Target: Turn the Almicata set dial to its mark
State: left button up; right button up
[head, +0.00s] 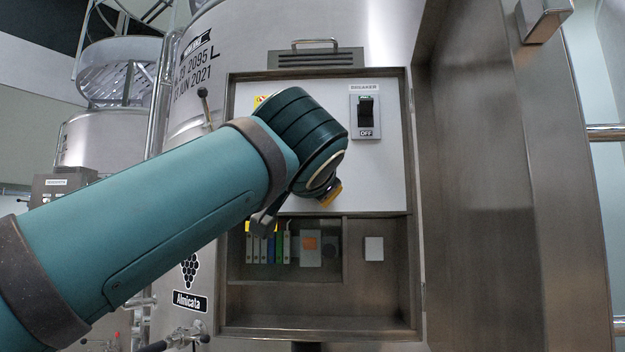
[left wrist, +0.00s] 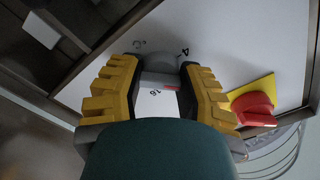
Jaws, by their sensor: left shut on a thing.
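The set dial is a grey round knob (left wrist: 157,65) on the white panel, seen in the left wrist view, with a small red mark at its near edge. In the head view my left arm covers the dial, and only a little of the gripper's yellow (head: 332,193) shows. The Almicata label (head: 189,301) is on the vat, left of the cabinet. My right gripper is not in view.
An open steel cabinet (head: 412,270) frames the white panel (head: 385,180). A breaker switch (head: 366,112) sits upper right, and a red knob on a yellow plate (left wrist: 252,105) is beside the fingers. The cabinet door (head: 500,180) stands open at right.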

pick_arm(q)
jog(key=o, duration=1.2)
jog(key=shift+a, duration=0.1)
jog(key=s, duration=1.2)
jog(key=shift+a, duration=0.4)
